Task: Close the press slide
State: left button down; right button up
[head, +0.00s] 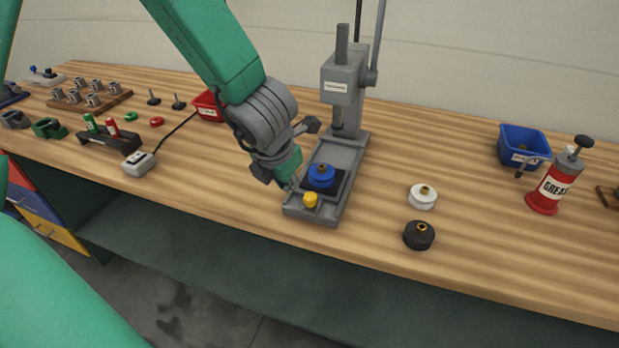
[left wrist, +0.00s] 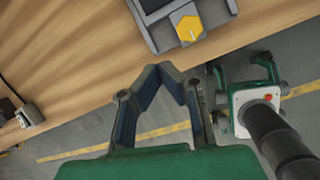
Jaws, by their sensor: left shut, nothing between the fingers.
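The grey press (head: 345,85) stands upright on the bench, its ram above the rear of its base. The slide, a dark plate (head: 337,189), is at the front end of the base, clear of the ram. A blue spool-like part (head: 321,175) sits on it. The slide's yellow knob (head: 310,200) is at the front; it also shows in the left wrist view (left wrist: 188,28). My left gripper (head: 291,186) is just left of the slide, shut and empty. Its fingertips (left wrist: 168,72) appear apart from the knob. My right gripper is not visible.
A white part (head: 423,197) and a black part (head: 419,235) stand right of the press. Further right are a blue bin (head: 524,147) and a grease can (head: 554,188). A red bin (head: 208,106) is behind my left arm. The bench front edge is close to the press base.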

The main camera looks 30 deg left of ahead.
pick_arm(q)
notch_tip(320, 180, up, 2)
jog(key=w+n, duration=0.3)
jog(key=b, duration=0.1)
send_near(300, 191)
jog(key=f, duration=0.1)
jog(key=a+f, duration=0.1)
jog(key=shift+w+f+h, duration=0.2)
jog(key=shift+f+h, duration=0.05)
jog(key=shift+h, duration=0.05)
jog(key=f, duration=0.1)
jog(key=w+f, duration=0.1)
jog(key=f+b, duration=0.1)
jog(key=shift+w+d+f, duration=0.25)
jog(key=shift+w, duration=0.1)
jog(key=shift+w+f, duration=0.15)
jog(key=shift+f, duration=0.25)
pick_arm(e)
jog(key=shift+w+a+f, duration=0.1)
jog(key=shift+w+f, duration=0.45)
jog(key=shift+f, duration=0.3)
pick_arm(q)
jog(key=shift+a+f, duration=0.1)
jog(key=shift+a, duration=0.15)
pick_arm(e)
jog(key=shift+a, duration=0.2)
